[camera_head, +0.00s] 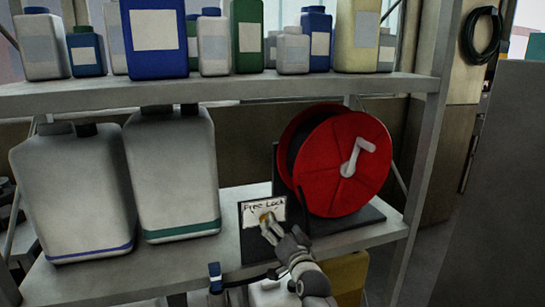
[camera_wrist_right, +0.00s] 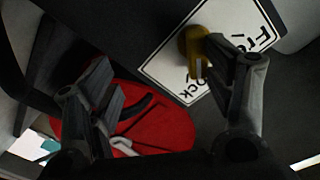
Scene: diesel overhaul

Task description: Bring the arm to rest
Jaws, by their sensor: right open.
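My right gripper (camera_head: 280,237) reaches up from below in the head view, in front of the white "Free Lock" plate (camera_head: 247,212). In the right wrist view, its two fingers (camera_wrist_right: 165,85) are spread wide with nothing held between them. A yellow lever (camera_head: 265,217) sits on the plate; it also shows in the wrist view (camera_wrist_right: 195,50), close beside the right-hand finger. I cannot tell whether that finger touches it. The red reel (camera_head: 345,165) with a white crank stands right of the plate. My left gripper is out of view.
Two big grey jugs (camera_head: 170,170) stand left of the plate on the lower shelf (camera_head: 110,275). Several bottles line the upper shelf (camera_head: 230,88). A shelf post (camera_head: 425,150) rises right of the reel. A yellow container (camera_head: 347,275) is below, behind my right arm.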

